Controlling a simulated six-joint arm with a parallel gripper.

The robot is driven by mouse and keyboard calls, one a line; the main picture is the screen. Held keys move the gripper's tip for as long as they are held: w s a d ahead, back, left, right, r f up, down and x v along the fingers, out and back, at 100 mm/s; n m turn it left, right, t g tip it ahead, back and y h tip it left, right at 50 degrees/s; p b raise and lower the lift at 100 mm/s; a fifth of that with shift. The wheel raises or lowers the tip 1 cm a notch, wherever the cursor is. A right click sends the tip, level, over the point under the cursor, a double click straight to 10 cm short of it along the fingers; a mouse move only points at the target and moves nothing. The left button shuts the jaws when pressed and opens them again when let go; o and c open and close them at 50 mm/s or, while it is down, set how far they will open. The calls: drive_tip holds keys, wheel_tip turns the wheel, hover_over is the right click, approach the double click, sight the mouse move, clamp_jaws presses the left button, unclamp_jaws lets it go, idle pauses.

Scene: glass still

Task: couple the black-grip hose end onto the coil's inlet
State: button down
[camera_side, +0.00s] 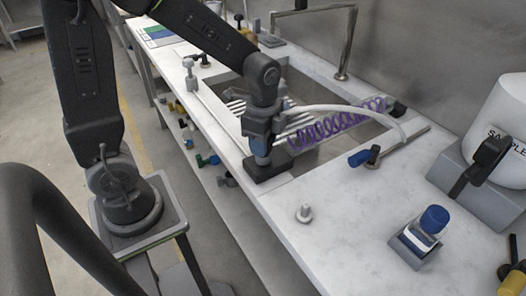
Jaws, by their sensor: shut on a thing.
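The purple coil (335,124) lies slanting over the open basin in the bench. Its near left end reaches close to my gripper (261,152), which points down over a dark block (268,172) at the basin's front edge. My gripper is shut on the end of the pale hose (345,112). The jaws hide most of that end, and I cannot make out its black grip. The hose arches right above the coil and comes down on the bench. The coil's inlet is hidden or too small to tell, so I cannot see whether the hose end touches it.
A blue-handled valve (360,157) stands right of the basin. A white sample vessel (500,115) is at right. A metal tap (347,45) rises behind. The bench between post and valve is clear.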

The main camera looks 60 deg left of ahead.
drive_tip(key=c, duration=0.6)
unclamp_jaws()
wheel_tip(320, 180, up, 14)
idle(0.4)
drive_tip(key=shift+f, duration=0.1)
